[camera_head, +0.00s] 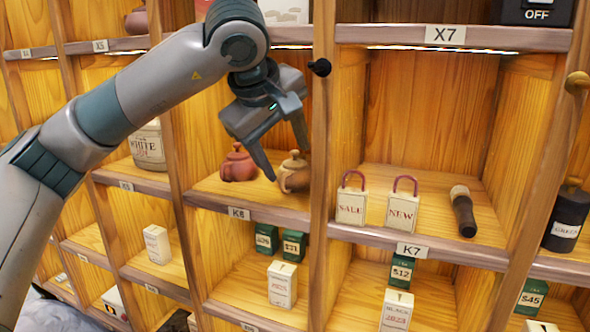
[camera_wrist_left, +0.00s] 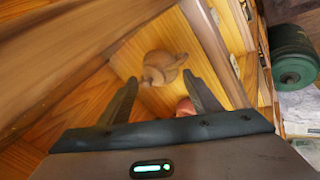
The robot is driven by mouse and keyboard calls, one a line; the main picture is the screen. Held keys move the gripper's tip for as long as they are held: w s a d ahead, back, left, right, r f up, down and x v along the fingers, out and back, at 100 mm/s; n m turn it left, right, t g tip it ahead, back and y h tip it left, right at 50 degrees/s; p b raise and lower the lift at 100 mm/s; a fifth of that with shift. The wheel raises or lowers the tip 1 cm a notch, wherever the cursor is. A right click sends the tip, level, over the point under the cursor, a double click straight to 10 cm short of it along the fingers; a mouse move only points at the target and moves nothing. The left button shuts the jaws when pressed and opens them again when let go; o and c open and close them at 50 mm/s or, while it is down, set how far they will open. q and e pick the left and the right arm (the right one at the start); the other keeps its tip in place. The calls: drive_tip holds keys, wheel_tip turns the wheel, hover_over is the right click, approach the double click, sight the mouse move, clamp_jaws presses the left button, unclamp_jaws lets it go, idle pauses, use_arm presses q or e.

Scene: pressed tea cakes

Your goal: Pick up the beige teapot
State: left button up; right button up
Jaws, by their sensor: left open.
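The beige teapot (camera_head: 294,173) stands on the shelf of the compartment labelled K6, near its right wall. A reddish-brown teapot (camera_head: 238,164) stands to its left on the same shelf. My left gripper (camera_head: 287,163) reaches down into this compartment from above, fingers apart, with a fingertip close to the beige teapot. In the left wrist view the beige teapot (camera_wrist_left: 162,67) is ahead of and between the open fingers (camera_wrist_left: 162,92), with nothing held. Part of the reddish teapot (camera_wrist_left: 185,106) shows behind the gripper body. My right gripper is not in view.
A wooden divider (camera_head: 321,130) with a black knob (camera_head: 319,67) stands just right of the gripper. The K7 compartment holds a SALE tag (camera_head: 352,205), a NEW tag (camera_head: 401,210) and a dark-handled tool (camera_head: 463,211). Small boxes fill the shelves below.

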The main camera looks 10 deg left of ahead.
sight(289, 166)
use_arm(q)
drive_tip(key=shift+p+x, duration=0.65)
drive_tip(key=shift+x, duration=1.2)
drive_tip(key=shift+a, duration=0.1)
drive_tip(key=c, duration=0.8)
